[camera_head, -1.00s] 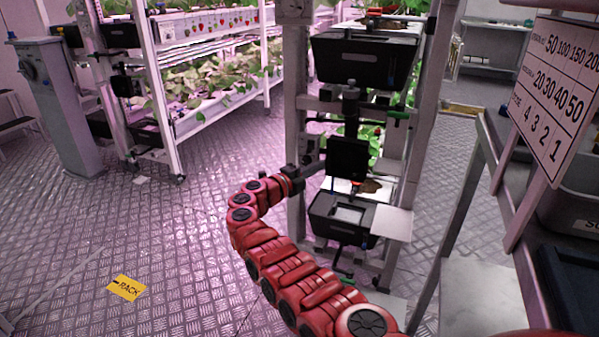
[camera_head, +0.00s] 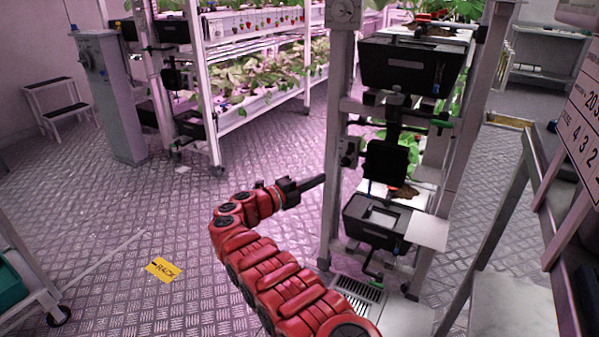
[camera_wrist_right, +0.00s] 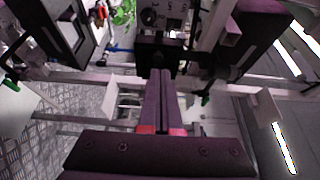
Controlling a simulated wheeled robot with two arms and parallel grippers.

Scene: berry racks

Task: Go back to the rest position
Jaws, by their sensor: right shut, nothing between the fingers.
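My right arm, red with black joints, reaches up from the bottom of the head view. Its dark right gripper (camera_head: 318,183) points right toward the post of the near rack (camera_head: 335,150), and whether its tip touches the post is hard to tell. In the right wrist view the two fingers of the right gripper (camera_wrist_right: 161,78) lie together, shut and empty, pointing at a dark box-shaped fixture (camera_wrist_right: 160,52). My left gripper is not in view.
The near rack holds a black upper bin (camera_head: 412,68) and a black lower bin (camera_head: 378,222). Plant shelves (camera_head: 250,108) stand behind. A grey pillar (camera_head: 108,100) and step stool (camera_head: 62,105) are at left. A yellow RACK floor sign (camera_head: 163,270) lies on open metal floor.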

